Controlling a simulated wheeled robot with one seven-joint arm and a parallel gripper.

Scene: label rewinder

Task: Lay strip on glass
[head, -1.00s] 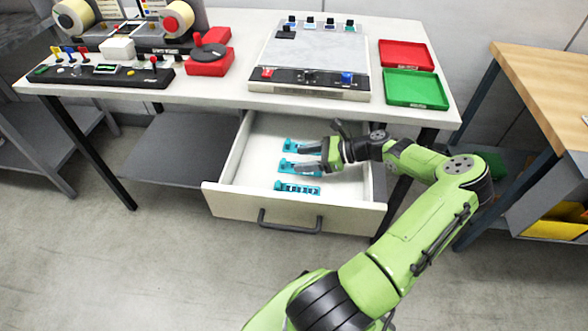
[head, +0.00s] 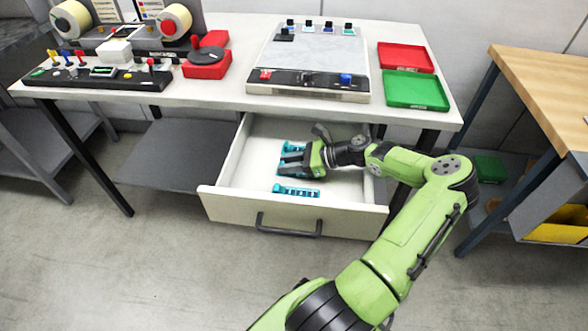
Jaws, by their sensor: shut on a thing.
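The open white drawer (head: 222,183) under the bench holds teal strips. The near teal strip (head: 297,191), with pale markings, lies flat toward the drawer front. My gripper (head: 284,162) reaches into the drawer from the right, low over the strips behind it. It is shut on the middle teal strip (head: 285,173), which is mostly hidden by the fingers. A far teal strip (head: 294,147) shows just behind the fingers. The pale glass plate (head: 320,60) is the top of a flat device on the bench, its middle bare.
Several small coloured blocks stand along the plate's back edge, and a dark block (head: 284,37) sits at its left corner. A red tray (head: 405,57) and a green tray (head: 415,89) lie right of it. The rewinder and controls stand left. The bench edge overhangs the drawer.

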